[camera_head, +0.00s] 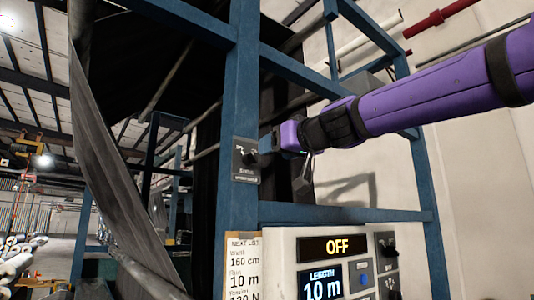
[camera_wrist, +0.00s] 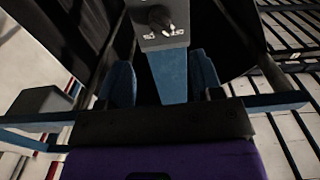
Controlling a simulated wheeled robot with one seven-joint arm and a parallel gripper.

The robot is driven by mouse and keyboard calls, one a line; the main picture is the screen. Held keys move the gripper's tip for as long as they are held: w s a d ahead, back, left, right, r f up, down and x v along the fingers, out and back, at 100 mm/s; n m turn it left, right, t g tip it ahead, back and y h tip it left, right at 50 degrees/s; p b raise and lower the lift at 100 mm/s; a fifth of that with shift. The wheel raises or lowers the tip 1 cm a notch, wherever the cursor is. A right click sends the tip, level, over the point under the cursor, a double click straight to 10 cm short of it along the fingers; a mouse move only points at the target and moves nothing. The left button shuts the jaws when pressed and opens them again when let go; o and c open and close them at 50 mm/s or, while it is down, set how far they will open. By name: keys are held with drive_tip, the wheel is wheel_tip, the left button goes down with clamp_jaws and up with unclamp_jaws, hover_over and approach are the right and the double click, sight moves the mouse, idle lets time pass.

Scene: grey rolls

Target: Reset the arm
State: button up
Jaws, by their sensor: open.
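My arm is purple with black bands and reaches in from the right in the head view. Its end, my gripper (camera_wrist: 161,72), is open and empty, with its two blue-grey fingers apart in the wrist view. A grey switch box (camera_head: 246,174) with a dark knob is fixed to a blue upright post (camera_head: 239,95). The switch box also shows in the wrist view (camera_wrist: 152,41), beyond the fingertips. The post shows between the fingers in that view. In the head view the arm's end is close to the right of the switch box, and the fingers are hard to make out.
A control panel (camera_head: 296,264) below reads OFF and LENGTH 10 m, with a dark knob at its right. A paper list (camera_head: 243,262) hangs at its left. Blue frame bars surround the arm's end. Grey sheet material (camera_head: 115,185) hangs at left. A pale wall stands behind.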

drive_tip(key=shift+s+d, duration=0.35)
drive_tip(key=shift+s, duration=0.15)
drive_tip(key=s+d+f+m+g+h, duration=0.2)
drive_tip(key=s+d+f, duration=0.5)
drive_tip(key=f, duration=0.6)
drive_tip(key=s+d+f+m+g+h, duration=0.2)
drive_tip(key=s+d+f+g+h, duration=0.2)
drive_tip(key=s+d+f, duration=0.4)
drive_tip(key=s+d+f+m+g+h, duration=0.3)
drive_tip(key=s+d+f, duration=0.5)
drive_tip(key=f, duration=1.1)
drive_tip(key=shift+s+f+g+h, duration=0.15)
drive_tip(key=shift+s+g+h, duration=0.25)
drive_tip(key=shift+s, duration=0.85)
drive_tip(key=shift+d, duration=0.1)
